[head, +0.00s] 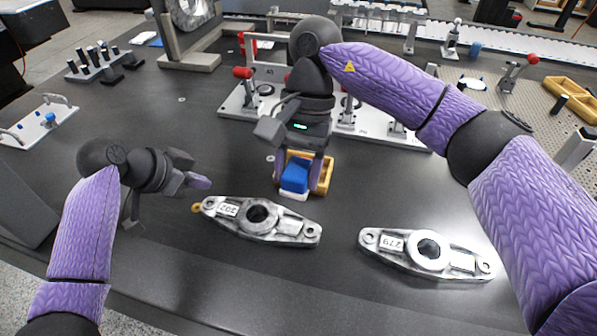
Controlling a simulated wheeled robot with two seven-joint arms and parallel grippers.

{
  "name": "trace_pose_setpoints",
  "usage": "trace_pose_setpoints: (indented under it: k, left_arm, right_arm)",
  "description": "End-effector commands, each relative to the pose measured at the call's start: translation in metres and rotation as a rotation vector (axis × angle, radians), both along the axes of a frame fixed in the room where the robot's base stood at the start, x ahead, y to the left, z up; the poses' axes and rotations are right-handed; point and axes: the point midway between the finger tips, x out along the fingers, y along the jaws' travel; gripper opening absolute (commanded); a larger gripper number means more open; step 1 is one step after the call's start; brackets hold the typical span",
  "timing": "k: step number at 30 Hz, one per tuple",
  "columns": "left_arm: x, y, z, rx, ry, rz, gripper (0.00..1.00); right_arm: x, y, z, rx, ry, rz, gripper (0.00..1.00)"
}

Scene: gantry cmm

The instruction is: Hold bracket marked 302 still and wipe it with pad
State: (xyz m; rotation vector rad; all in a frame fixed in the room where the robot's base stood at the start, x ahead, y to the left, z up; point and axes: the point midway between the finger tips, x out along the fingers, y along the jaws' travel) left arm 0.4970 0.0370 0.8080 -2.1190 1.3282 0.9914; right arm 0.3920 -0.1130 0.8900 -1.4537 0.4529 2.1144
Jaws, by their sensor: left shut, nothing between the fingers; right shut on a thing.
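The bracket marked 302 (285,229) is a grey metal casting with a central bore and a white label. It lies flat on the dark table, with a small yellow tip at its left end. The pad (295,176), blue with a white underside, is between the fingers of my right gripper (297,181). That gripper is shut on it, pointing down just beyond the bracket. My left gripper (199,181) is shut and empty, beyond the bracket's left end and apart from it in the picture. A similar bracket with another label (455,263) lies to the right.
A yellow tray (326,176) sits just behind the pad. A white fixture plate (233,106) with clamps stands farther back, partly behind my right arm. A peg rack (85,73) is at the back left. Bare table lies left of and in front of the brackets.

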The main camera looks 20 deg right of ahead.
Motion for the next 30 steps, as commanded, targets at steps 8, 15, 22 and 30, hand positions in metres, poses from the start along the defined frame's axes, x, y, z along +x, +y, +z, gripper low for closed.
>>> trace_pose_setpoints:
  k: [8, 15, 22, 30]
  left_arm:
    - [0.0, 0.0, 0.007, -0.001, -0.001, 0.001, 0.0]
    - [-0.008, 0.02, 0.041, 0.001, -0.008, 0.004, 0.0]
    - [-0.026, 0.056, 0.087, 0.001, -0.005, 0.002, 0.0]
    - [-0.033, 0.07, 0.1, -0.001, -0.001, 0.001, 0.0]
  right_arm:
    - [0.0, 0.0, 0.008, -0.001, -0.005, 0.0, 0.1]
    - [-0.002, 0.0, 0.037, 0.0, -0.02, 0.0, 0.1]
    - [-0.004, 0.0, 0.071, 0.0, -0.037, 0.0, 0.1]
    - [-0.004, 0.0, 0.077, 0.0, -0.04, 0.0, 0.1]
